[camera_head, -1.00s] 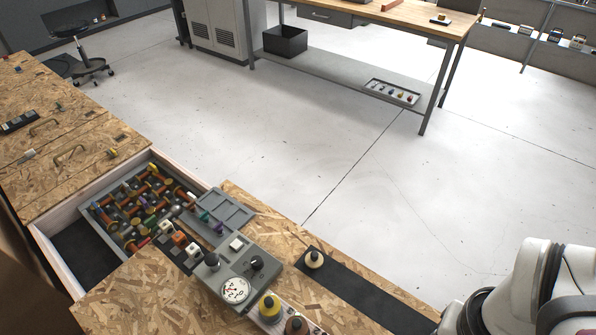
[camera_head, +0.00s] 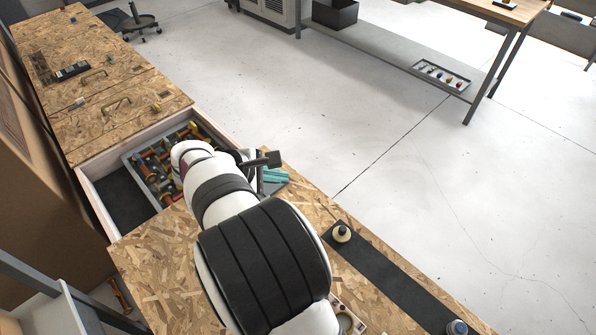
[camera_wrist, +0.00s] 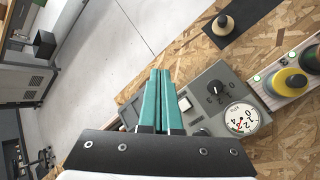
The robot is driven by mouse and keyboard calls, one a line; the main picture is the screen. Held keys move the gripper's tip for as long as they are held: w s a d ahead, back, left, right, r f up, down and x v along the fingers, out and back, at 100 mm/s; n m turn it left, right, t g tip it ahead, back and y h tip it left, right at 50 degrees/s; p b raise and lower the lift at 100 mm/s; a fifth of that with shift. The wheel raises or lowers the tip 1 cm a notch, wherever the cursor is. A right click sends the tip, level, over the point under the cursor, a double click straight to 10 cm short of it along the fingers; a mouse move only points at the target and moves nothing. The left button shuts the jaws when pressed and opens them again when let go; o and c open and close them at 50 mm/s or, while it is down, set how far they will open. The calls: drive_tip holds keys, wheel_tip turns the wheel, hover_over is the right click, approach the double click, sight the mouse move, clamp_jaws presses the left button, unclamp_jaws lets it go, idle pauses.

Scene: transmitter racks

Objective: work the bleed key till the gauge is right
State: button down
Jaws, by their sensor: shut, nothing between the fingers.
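A grey control panel (camera_wrist: 212,71) lies on the chipboard bench, seen in the wrist view. It carries a round white dial gauge (camera_wrist: 241,121) with red marking; its needle is too small to read surely. A black pointer knob (camera_wrist: 218,87) with a scale around it sits beside the gauge. I cannot tell which control is the bleed key. My gripper (camera_wrist: 161,72) has teal fingers, shut and empty, over the panel's edge beside the button. In the head view my arm hides the panel; the gripper (camera_head: 272,175) partly shows.
An open drawer (camera_head: 95,187) with a tray of coloured parts lies left of my arm. A black mat (camera_head: 385,275) with a cream-based knob (camera_head: 341,233) lies on the right. A yellow knob (camera_wrist: 290,82) stands beside the panel.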

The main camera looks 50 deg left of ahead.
drive_tip(key=s+a+n, duration=0.1)
drive_tip(key=a, duration=0.1)
drive_tip(key=s+a+f+n+y, duration=0.1)
drive_tip(key=s+a, duration=0.1)
drive_tip(key=shift+f+t, duration=0.2)
drive_tip(key=shift+t, duration=0.1)
drive_tip(key=shift+d, duration=0.1)
drive_tip(key=shift+f, duration=4.4)
drive_tip(key=shift+f, duration=0.4)
drive_tip(key=shift+f, duration=0.45)
idle(0.5)
drive_tip(key=shift+r, duration=0.85)
